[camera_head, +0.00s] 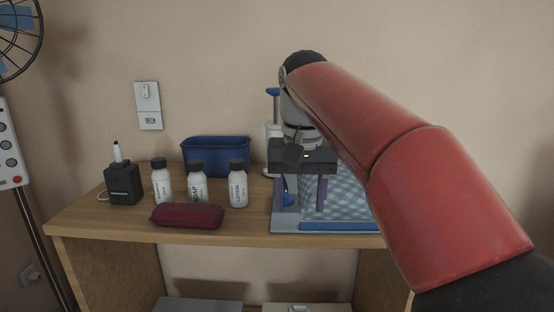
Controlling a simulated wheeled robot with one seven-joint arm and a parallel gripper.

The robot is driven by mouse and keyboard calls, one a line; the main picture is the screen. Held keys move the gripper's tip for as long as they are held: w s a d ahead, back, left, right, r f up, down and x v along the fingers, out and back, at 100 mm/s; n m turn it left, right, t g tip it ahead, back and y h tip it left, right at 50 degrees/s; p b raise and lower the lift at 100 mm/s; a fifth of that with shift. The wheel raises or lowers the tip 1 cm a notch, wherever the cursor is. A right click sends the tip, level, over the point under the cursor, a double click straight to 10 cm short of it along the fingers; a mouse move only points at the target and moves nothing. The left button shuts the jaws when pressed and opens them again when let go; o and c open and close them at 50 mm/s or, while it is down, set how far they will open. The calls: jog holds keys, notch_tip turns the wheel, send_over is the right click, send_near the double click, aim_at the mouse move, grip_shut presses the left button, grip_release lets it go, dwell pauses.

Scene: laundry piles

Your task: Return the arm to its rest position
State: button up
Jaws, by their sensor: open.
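My red arm (390,150) reaches in from the lower right over a wooden table. My gripper (305,188) points down at its end, above the tray with a checkered cloth. Its fingers are spread apart, and I see nothing held between them. The view partly hides the area around the fingertips, so I cannot tell whether they touch the tray or what lies in it.
The blue-edged tray (325,227) holds checkered cloth (345,192). Left of it stand white bottles (238,187), a maroon case (187,216), a blue bin (216,155) and a black box (123,184) on the wooden table (245,230). A fan (15,35) is far left.

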jog(key=s+d+f+t, duration=0.2)
jog(key=s+d+f, duration=0.3)
jog(key=s+f, duration=0.4)
jog(key=s+d+f+t, duration=0.3)
jog(key=s+d+f, duration=0.3)
jog(key=s+f, duration=0.3)
jog(key=shift+s+d+f, duration=0.15)
jog(key=shift+d+f, duration=0.05)
jog(key=shift+f, duration=0.15)
